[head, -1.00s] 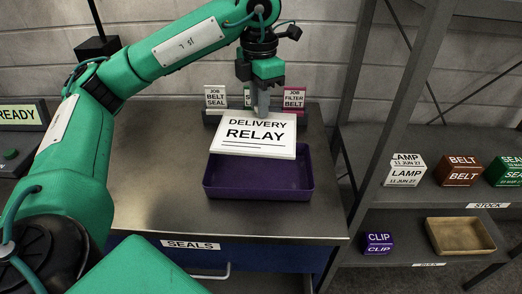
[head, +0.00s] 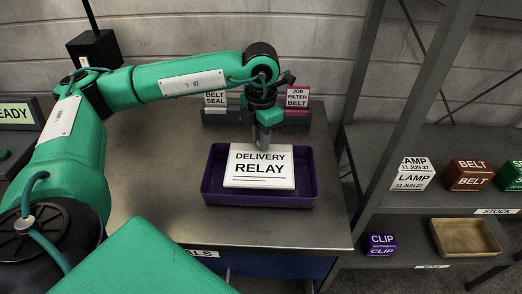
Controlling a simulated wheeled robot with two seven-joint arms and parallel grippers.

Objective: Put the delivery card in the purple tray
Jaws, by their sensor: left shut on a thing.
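The delivery card (head: 259,169) is white and reads "DELIVERY RELAY". It is tilted, facing me, and lies within the outline of the purple tray (head: 308,188) on the metal table. Whether its lower edge touches the tray floor I cannot tell. My left gripper (head: 262,142) is shut on the card's top edge, reaching down from above at the tray's back side. The card hides part of the tray floor. My right gripper is not in view.
Job cards stand in a holder (head: 215,116) behind the tray. Shelves at the right hold a white LAMP box (head: 413,181), a brown BELT box (head: 468,182), a purple CLIP box (head: 381,244) and a tan tray (head: 466,252). The table (head: 150,190) left of the tray is clear.

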